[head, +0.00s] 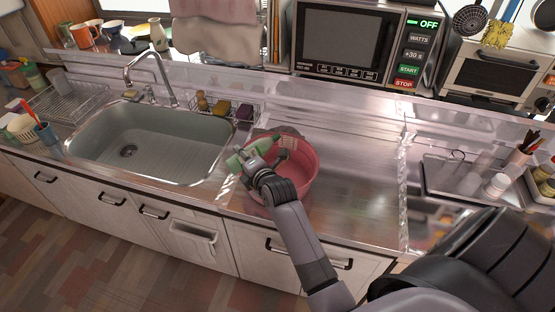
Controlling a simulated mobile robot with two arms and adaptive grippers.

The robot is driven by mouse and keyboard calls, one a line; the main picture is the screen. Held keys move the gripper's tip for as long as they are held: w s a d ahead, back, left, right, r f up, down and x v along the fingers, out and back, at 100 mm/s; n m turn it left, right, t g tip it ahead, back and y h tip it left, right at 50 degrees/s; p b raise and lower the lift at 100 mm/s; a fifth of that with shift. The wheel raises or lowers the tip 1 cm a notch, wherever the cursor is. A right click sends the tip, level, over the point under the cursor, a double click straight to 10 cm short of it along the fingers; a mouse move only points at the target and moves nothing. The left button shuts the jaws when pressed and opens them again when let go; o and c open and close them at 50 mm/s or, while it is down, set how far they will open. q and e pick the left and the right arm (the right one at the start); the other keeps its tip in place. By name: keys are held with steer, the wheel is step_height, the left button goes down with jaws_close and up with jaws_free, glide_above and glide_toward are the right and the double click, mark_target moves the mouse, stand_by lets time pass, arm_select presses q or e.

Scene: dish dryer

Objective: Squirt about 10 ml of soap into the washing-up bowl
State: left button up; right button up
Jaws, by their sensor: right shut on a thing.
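The pink washing-up bowl (301,184) stands on the steel counter to the right of the sink. My right gripper (262,158) is over the left part of the bowl and is shut on a green soap bottle (240,160). The bottle is tilted, lying across the bowl's left rim as seen from above. Its nozzle end is hard to make out, and I cannot tell whether soap is coming out. My gripper and arm hide part of the bowl's inside. My left gripper does not show.
The empty sink (150,140) with its faucet (150,75) is on the left. A wire rack with sponges (222,108) stands behind it. A microwave (350,40) is above the counter. The counter right of the bowl (365,190) is clear. A metal tray (455,178) lies further right.

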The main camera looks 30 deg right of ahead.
steer(key=shift+a+r+p, duration=0.1)
steer(key=shift+r+p, duration=0.05)
steer(key=shift+p, duration=0.2)
stand_by(0.6)
steer(key=shift+f+m+y, duration=0.45)
steer(key=shift+m+y, duration=0.05)
steer(key=shift+m, duration=0.2)
stand_by(1.5)
